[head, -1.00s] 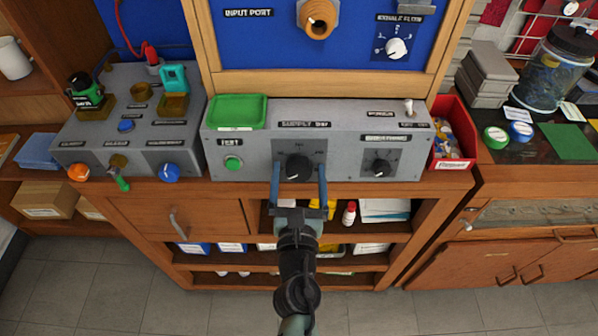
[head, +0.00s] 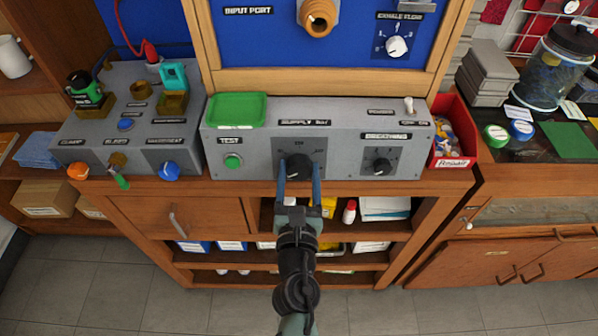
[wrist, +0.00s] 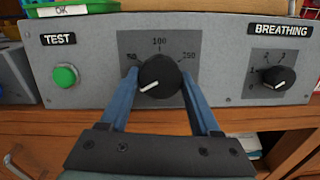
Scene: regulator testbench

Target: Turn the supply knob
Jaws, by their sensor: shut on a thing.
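The supply knob (head: 298,164) is a round black dial on the front of the grey panel (head: 300,110), under the "SUPPLY bar" label (head: 303,122). In the wrist view the supply knob (wrist: 160,76) has its white pointer line aimed to the lower left, below the 50 mark. The scale also reads 100 at top and 150 or 250 at right; the first digit is unclear. My gripper (head: 299,170) is shut on the knob, with one blue finger at each side. In the wrist view the gripper (wrist: 159,80) leaves the knob's face uncovered.
A green test button (wrist: 65,76) is left of the knob, and the smaller black breathing knob (wrist: 278,77) is right. A green tray (head: 237,110) sits on the panel's top left. A toggle switch (head: 409,105) stands at its top right, beside a red bin (head: 467,125).

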